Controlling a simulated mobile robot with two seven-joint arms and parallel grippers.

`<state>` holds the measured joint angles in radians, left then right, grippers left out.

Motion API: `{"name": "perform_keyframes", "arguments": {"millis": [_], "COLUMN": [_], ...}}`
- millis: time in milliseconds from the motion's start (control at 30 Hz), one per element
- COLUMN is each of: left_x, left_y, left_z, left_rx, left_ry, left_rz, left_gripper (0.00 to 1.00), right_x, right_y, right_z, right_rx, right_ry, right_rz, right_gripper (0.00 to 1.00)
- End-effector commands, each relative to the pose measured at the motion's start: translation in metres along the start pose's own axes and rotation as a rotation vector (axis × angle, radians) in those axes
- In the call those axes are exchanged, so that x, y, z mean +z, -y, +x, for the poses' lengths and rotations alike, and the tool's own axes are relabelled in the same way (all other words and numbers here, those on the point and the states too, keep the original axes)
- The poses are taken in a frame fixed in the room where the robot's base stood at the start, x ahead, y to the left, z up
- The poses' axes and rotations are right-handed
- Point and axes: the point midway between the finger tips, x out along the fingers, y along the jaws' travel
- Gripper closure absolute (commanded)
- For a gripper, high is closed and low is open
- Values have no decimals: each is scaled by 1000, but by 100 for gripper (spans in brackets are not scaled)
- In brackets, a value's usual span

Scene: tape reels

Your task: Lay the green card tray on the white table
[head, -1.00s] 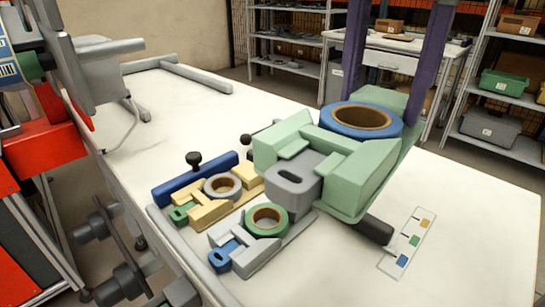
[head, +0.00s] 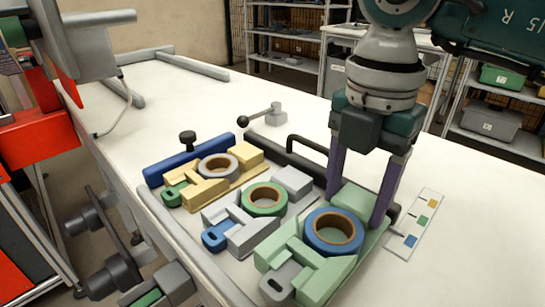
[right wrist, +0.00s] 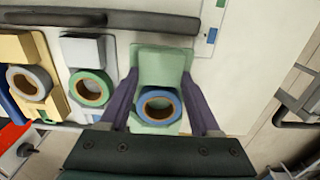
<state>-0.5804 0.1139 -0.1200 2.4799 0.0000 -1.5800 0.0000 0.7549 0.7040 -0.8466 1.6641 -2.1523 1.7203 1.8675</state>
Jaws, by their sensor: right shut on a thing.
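The green card tray (head: 325,285) is pale green, with a blue tape reel (head: 333,238) seated in it and a grey slotted tab (head: 290,283) at its near end. It is level, just right of the grey tray, at or very close to the white table (head: 410,277); I cannot tell whether it touches. My right gripper (head: 357,205) is shut on the tray, one purple finger at each side of its far part. The right wrist view also shows the tray (right wrist: 161,65) between the fingers (right wrist: 160,88). My left gripper is not in view.
A grey tray (head: 240,239) with a green reel and a yellow tray (head: 245,173) with a grey reel stand to the left. A black bar handle (head: 306,150) and a lever clamp (head: 274,115) lie behind. A marked card (head: 413,224) is right. The far-left tabletop is mostly clear.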

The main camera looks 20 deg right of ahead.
Motion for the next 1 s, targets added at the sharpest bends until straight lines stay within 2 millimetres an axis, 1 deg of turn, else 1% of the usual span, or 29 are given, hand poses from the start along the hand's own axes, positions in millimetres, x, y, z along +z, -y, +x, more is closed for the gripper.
{"name": "perform_keyframes", "arguments": {"millis": [33, 133, 400, 500, 533, 767, 800, 1000], "left_x": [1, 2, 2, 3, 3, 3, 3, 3], "left_y": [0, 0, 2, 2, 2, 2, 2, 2], "left_z": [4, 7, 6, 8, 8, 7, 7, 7], "left_rx": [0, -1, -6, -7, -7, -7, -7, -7], "left_ry": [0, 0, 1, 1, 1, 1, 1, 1], "left_rz": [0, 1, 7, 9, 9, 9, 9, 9], "left_gripper": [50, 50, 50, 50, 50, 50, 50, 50], "right_x": [-1, 0, 0, 0, 0, 0, 0, 0], "right_y": [1, 1, 0, 0, 0, 0, 0, 0], "right_z": [12, 25, 26, 30, 29, 28, 28, 28], "right_rx": [-4, -3, 0, 0, 0, -1, -1, -1], "right_ry": [-2, -1, 0, 0, 0, 0, 0, 0], "right_rz": [1, 0, -1, 0, 0, 0, 0, 0], "right_gripper": [100, 100, 100, 100, 34, 8, 6, 6]}}
